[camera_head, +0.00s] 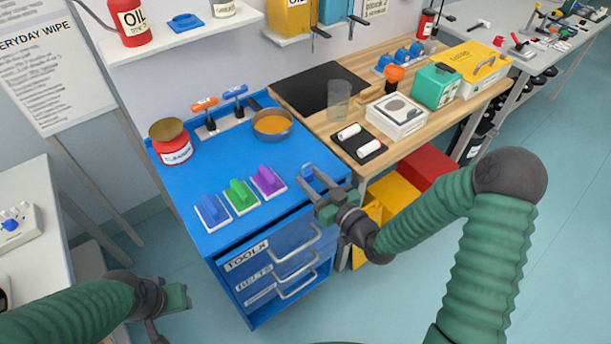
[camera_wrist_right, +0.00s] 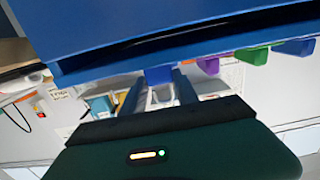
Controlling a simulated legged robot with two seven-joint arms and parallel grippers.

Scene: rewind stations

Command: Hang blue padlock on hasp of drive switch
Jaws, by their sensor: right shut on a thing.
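My right gripper (camera_head: 316,186) is over the front right corner of the blue cabinet and is shut on a small blue thing (camera_head: 307,173), which looks like the blue padlock. In the right wrist view it shows as a blue block (camera_wrist_right: 158,74) between the two fingers, with a grey part below it. Several coloured units stand on the cabinet: blue (camera_head: 211,210), green (camera_head: 240,195) and purple (camera_head: 268,180), on white plates. I cannot tell which thing is the drive switch, and no hasp is clear. My left gripper (camera_head: 178,298) is low at the left, empty; its jaw opening is unclear.
The blue cabinet top (camera_head: 185,187) also holds a red-labelled can (camera_head: 173,143), a metal bowl (camera_head: 272,124) and orange-handled (camera_head: 205,104) and blue-handled (camera_head: 235,92) levers. A wooden bench (camera_head: 342,137) with boxes adjoins it. Drawer handles (camera_head: 297,245) stick out in front.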

